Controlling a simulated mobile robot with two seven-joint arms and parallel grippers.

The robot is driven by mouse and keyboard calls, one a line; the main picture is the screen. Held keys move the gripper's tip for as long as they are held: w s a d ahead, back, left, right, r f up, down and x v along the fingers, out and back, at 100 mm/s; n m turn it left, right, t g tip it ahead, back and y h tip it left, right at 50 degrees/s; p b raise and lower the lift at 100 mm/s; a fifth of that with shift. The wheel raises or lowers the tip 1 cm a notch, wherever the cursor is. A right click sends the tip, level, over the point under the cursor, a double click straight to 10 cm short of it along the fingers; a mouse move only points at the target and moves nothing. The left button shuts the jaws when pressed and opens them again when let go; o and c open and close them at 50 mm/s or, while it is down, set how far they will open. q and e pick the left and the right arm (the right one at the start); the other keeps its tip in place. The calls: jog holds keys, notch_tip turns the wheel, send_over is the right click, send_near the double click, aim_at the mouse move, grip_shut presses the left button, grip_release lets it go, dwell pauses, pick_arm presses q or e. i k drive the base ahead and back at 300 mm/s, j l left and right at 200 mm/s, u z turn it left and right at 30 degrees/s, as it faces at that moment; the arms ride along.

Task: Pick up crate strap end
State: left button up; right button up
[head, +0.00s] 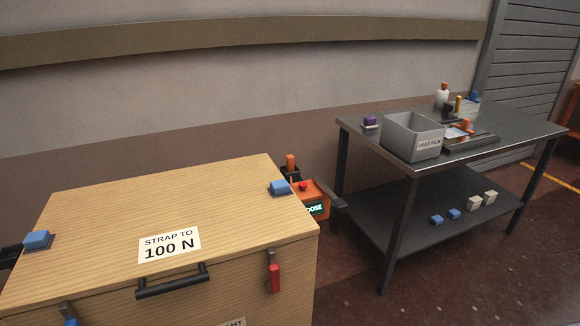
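The wooden crate (110,215) stands at the lower left, its lid closed, with a label reading "STRAP TO 100 N". Beside the crate's right edge is an orange device (312,196) with a red button and a lit display, partly hidden. Dark pieces show right of the device (338,205) and at the left picture edge (9,256); I cannot tell whether either is a strap end. No strap lies across the lid. Neither gripper is in view.
A metal table (520,128) stands at the right with a grey bin (398,138), a bottle (442,98) and small items. Its lower shelf (395,208) holds blue and pale blocks. A black handle (172,281) and red latch (274,278) protrude from the crate's front.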

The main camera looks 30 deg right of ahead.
aim_at(290, 158)
jog(key=i+l+z, duration=0.1)
jog(key=l, duration=0.4)
jog(key=i+l+z, duration=0.1)
jog(key=i+l, duration=0.15)
jog(key=l, duration=0.25)
jog(key=i+l+z, duration=0.1)
jog(key=l, duration=0.35)
jog(key=i+l+z, duration=0.1)
jog(key=i+l, duration=0.2)
jog(key=l, duration=0.15)
jog(key=i+l+z, duration=0.1)
jog(key=i+l, duration=0.15)
jog(key=l, duration=0.2)
jog(key=i+l+z, duration=0.15)
jog(key=l, duration=0.25)
jog(key=i, duration=0.1)
